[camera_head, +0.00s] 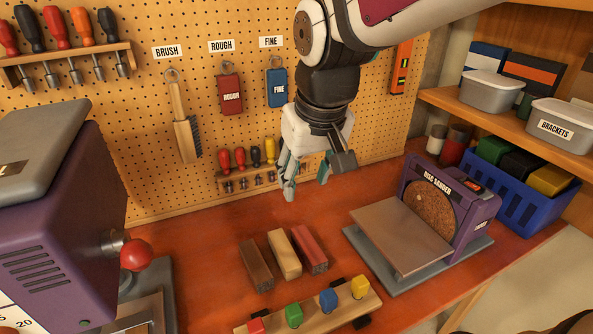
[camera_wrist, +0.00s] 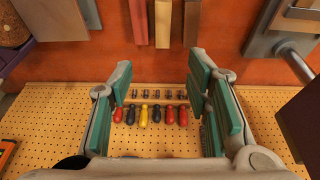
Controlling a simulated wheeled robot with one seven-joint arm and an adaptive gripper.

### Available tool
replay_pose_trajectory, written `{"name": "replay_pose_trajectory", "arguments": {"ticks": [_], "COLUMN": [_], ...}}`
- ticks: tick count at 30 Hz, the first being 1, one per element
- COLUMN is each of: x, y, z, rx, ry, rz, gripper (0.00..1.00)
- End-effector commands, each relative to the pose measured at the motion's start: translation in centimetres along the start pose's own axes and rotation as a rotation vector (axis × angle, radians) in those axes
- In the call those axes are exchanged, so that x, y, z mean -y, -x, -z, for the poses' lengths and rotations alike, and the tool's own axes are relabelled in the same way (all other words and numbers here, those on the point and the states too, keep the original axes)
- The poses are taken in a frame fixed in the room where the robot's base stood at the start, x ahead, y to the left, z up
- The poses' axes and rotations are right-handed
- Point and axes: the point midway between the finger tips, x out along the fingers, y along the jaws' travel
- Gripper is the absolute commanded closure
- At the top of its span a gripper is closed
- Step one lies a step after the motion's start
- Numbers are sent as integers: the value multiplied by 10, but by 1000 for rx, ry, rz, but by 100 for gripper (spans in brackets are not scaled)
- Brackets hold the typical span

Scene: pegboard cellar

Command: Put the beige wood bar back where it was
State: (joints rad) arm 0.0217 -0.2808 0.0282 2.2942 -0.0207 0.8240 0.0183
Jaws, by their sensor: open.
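The beige wood bar (camera_head: 284,253) lies on the red-brown bench between a dark brown bar (camera_head: 256,265) and a reddish bar (camera_head: 309,250). The three bars lie roughly side by side. In the wrist view the beige bar (camera_wrist: 163,22) shows at the top edge, partly cut off, between the other two. My gripper (camera_head: 307,183) is open and empty. It hangs above the bench, behind the bars and in front of the pegboard, apart from the bars. In the wrist view its fingers (camera_wrist: 160,82) stand wide apart, with pegboard and small screwdrivers visible between them.
A disc sander (camera_head: 446,215) stands right of the bars. A wooden strip with coloured pegs (camera_head: 325,301) lies in front. A purple machine with a red knob (camera_head: 136,254) stands at the left. A low screwdriver rack (camera_head: 247,182) hangs close behind my gripper. A blue crate (camera_head: 527,190) stands far right.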

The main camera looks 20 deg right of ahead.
Motion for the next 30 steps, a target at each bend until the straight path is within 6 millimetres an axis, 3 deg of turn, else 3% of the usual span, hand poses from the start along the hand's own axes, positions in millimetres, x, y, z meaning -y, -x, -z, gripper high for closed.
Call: {"name": "replay_pose_trajectory", "arguments": {"ticks": [1, 6, 12, 18, 30], "x": [0, 0, 0, 0, 0], "y": [14, 46, 61, 64, 63], "z": [-12, -52, -85, -94, -94], "rx": [-32, -111, -170, -187, -187], "ry": [-1, -5, -5, -5, -5], "rz": [1, 9, 17, 21, 21], "gripper": [55, 55, 55, 55, 55]}}
